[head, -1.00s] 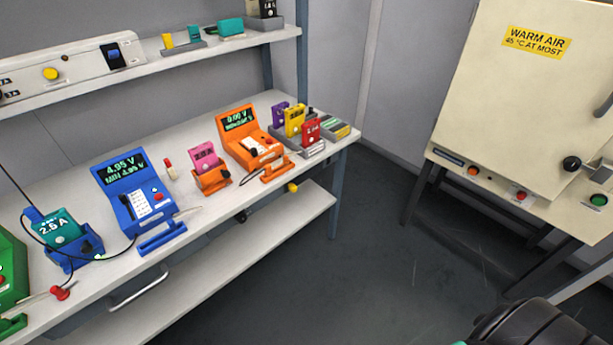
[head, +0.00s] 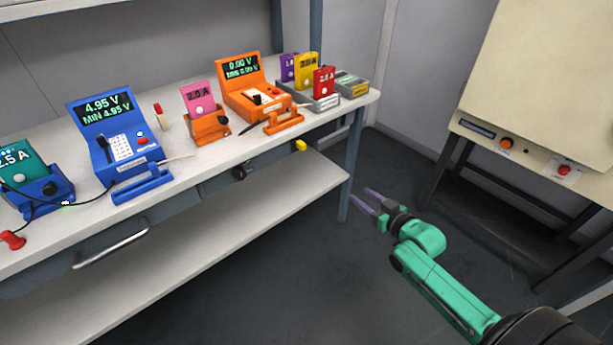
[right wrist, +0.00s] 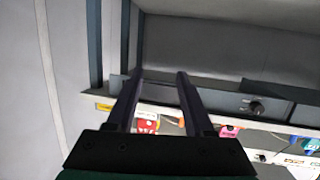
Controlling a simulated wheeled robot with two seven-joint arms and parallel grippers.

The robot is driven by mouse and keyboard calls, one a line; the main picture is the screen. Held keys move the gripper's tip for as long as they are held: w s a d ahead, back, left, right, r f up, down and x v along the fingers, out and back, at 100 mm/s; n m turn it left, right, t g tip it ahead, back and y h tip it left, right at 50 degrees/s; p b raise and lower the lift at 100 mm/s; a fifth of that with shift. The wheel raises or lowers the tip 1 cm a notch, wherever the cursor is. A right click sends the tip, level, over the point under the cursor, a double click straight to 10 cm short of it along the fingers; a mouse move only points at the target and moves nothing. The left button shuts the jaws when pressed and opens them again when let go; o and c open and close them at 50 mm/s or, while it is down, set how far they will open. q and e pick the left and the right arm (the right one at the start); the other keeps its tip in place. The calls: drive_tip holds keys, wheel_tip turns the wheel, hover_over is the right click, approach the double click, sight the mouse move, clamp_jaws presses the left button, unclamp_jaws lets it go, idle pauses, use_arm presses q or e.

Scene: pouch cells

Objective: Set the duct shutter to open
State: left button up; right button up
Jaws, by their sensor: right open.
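No part is labelled as the duct shutter. Under the bench's front edge, a grey panel (head: 270,168) carries a round black knob (head: 239,173), with a small yellow block (head: 300,146) at its right end. In the right wrist view the knob (right wrist: 257,107) is right of the fingers and the yellow piece (right wrist: 103,107) left of them. My right gripper (head: 366,199) is open and empty, beside the bench's right front leg and apart from the knob and block. It also shows in the right wrist view (right wrist: 160,75). My left gripper is not in view.
The bench top (head: 75,214) holds a blue meter (head: 115,140), an orange meter (head: 250,90) and several coloured cells. Its front leg (head: 350,175) stands near my right gripper. A cream cabinet (head: 530,75) is at the right. The floor between is clear.

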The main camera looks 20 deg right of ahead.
sight(304, 147)
drive_tip(key=w+a+r+n+t+y+b, duration=0.1)
drive_tip(key=a+r+n+t+y, duration=0.15)
drive_tip(key=a+r, duration=0.6)
drive_tip(key=shift+m+g+y, duration=0.25)
drive_tip(key=shift+y, duration=0.2)
drive_tip(key=x, duration=0.4)
drive_tip(key=d+b+x, duration=0.1)
drive_tip(key=x, duration=0.4)
drive_tip(key=r+b+x, duration=0.1)
drive_tip(key=x, duration=0.4)
drive_tip(key=shift+w+d, duration=0.2)
drive_tip(key=shift+w, duration=0.05)
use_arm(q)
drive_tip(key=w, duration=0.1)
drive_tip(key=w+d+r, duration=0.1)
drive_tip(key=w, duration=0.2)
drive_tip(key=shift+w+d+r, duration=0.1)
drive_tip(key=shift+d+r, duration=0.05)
use_arm(e)
clamp_jaws()
